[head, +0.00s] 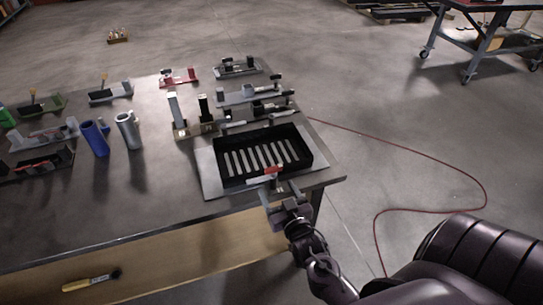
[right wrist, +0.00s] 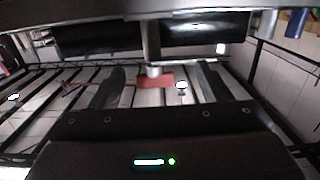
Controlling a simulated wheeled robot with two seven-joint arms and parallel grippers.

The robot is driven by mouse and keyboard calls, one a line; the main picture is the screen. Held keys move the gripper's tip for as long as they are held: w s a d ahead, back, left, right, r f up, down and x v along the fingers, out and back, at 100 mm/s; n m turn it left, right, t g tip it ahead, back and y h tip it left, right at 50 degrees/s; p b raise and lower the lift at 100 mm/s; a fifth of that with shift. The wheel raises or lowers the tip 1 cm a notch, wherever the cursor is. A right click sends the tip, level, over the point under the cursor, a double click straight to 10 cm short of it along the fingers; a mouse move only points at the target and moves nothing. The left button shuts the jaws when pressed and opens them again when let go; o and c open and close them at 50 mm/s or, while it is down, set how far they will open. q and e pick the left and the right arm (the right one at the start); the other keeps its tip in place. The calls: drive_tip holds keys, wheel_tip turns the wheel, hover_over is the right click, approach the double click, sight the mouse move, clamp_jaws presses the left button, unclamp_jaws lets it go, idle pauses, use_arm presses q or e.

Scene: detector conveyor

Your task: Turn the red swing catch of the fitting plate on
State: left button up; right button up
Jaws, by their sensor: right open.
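The fitting plate (head: 211,178) is a grey plate near the table's right corner, carrying a black open frame with pale slats. The red swing catch (head: 262,174) is at the frame's front edge, beside a small white part. My right gripper (head: 280,188) is open just in front of the catch. In the right wrist view the red catch (right wrist: 157,79) appears between the two dark fingers of the gripper (right wrist: 162,85), below a dark upright post. I cannot tell whether a finger touches it. My left gripper is not in view.
The dark table (head: 150,205) also holds a blue cylinder (head: 95,138), a silver cylinder (head: 128,130) and several clamp-like fixtures behind and left. A yellow-handled tool (head: 90,281) lies on the lower shelf. A red cable (head: 440,170) runs over the floor at right.

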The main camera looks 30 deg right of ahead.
sight(274, 171)
drive_tip(key=r, duration=0.2)
drive_tip(key=w+r, duration=0.1)
drive_tip(key=shift+d+r+t+h, duration=0.15)
drive_tip(key=shift+d+t+h, duration=0.15)
drive_tip(key=shift+d, duration=0.1)
drive_tip(key=w, duration=0.1)
drive_tip(key=w+d+p, duration=0.1)
drive_tip(key=w, duration=0.1)
drive_tip(key=shift+d+r+m, duration=0.15)
drive_tip(key=shift+m, duration=0.15)
drive_tip(key=x, duration=0.3)
drive_tip(key=shift+w+p, duration=0.4)
drive_tip(key=shift+f, duration=0.25)
drive_tip(key=c, duration=0.7)
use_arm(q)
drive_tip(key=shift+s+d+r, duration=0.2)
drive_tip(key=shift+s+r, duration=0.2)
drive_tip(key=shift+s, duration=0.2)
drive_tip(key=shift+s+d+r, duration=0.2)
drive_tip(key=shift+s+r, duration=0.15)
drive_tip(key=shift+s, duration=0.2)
use_arm(e)
drive_tip(key=c, duration=0.7)
